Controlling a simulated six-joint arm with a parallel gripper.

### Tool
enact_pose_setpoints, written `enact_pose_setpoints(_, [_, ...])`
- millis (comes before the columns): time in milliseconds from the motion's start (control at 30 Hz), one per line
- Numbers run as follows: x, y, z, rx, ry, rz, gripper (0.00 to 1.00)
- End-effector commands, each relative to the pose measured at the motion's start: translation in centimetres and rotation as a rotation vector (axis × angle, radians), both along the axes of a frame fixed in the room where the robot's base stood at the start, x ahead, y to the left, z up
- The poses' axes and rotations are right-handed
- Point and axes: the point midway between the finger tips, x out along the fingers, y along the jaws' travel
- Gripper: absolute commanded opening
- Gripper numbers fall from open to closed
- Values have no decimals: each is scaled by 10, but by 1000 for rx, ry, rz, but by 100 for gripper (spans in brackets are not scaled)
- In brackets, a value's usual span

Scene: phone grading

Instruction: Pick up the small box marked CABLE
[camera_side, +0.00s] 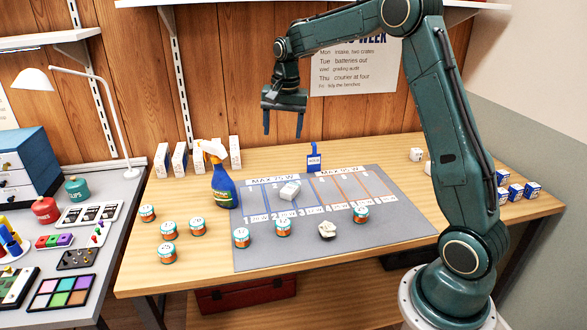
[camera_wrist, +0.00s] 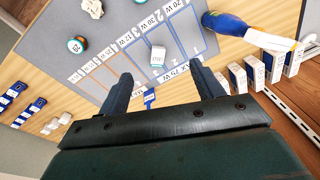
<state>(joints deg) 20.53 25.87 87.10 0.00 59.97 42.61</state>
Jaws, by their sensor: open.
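My gripper (camera_side: 283,135) is open and empty, high above the back of the grey mat with its fingers pointing down. Its two fingers also show spread in the wrist view (camera_wrist: 162,88). No box's lettering is legible as CABLE. Small blue-and-white boxes (camera_side: 503,195) stand in a group at the right end of the bench, well away from my gripper; they show at the left in the wrist view (camera_wrist: 36,105). Taller white-and-blue boxes (camera_side: 180,158) stand in a row at the back left, and also at the right in the wrist view (camera_wrist: 273,66).
The grey mat (camera_side: 400,222) has marked lanes with a white block (camera_side: 290,190) on them. A spray bottle (camera_side: 221,180) stands at its left edge. Several numbered jars (camera_side: 242,237), a crumpled white lump (camera_side: 327,230) and a blue upright tag (camera_side: 314,158) stand about.

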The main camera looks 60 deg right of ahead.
Motion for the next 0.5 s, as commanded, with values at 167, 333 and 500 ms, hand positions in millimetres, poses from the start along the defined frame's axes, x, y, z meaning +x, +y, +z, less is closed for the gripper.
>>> enact_pose_setpoints(167, [21,-31,-38,24,38,-121,66])
enact_pose_setpoints(333, [34,-60,-75,44,70,-234,66])
enact_pose_setpoints(500, [41,-80,-106,57,94,-321,66])
